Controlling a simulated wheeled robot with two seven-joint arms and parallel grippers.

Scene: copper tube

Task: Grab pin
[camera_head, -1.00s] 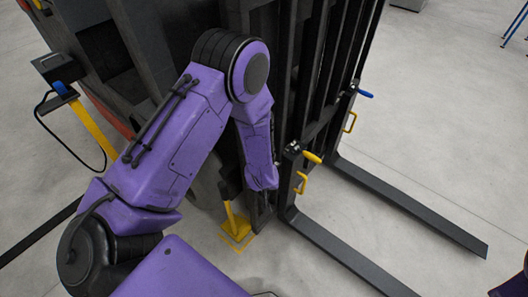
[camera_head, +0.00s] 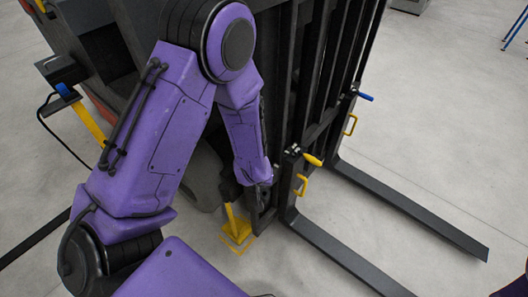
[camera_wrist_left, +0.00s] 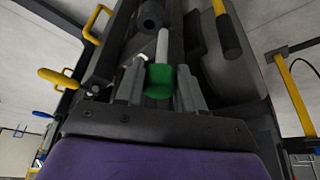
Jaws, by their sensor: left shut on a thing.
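The pin shows in the left wrist view as a green grip (camera_wrist_left: 160,82) with a pale metal rod (camera_wrist_left: 163,46) extending beyond it. My left gripper (camera_wrist_left: 160,88) has its two grey fingers on either side of the green grip and is shut on it. A dark round part with a hole (camera_wrist_left: 149,15) lies close to the far end of the rod; I cannot tell whether they touch. In the head view, my left gripper is low beside the forklift mast (camera_head: 292,100), mostly hidden behind my purple forearm, and the pin does not show. My right gripper is not visible.
The forklift's two dark forks (camera_head: 420,210) stretch across the floor to the right. Yellow handles (camera_head: 302,184), a blue-tipped lever (camera_head: 364,96) and a yellow post (camera_head: 233,222) stand near the arm. Grey floor (camera_head: 430,120) is open at the right.

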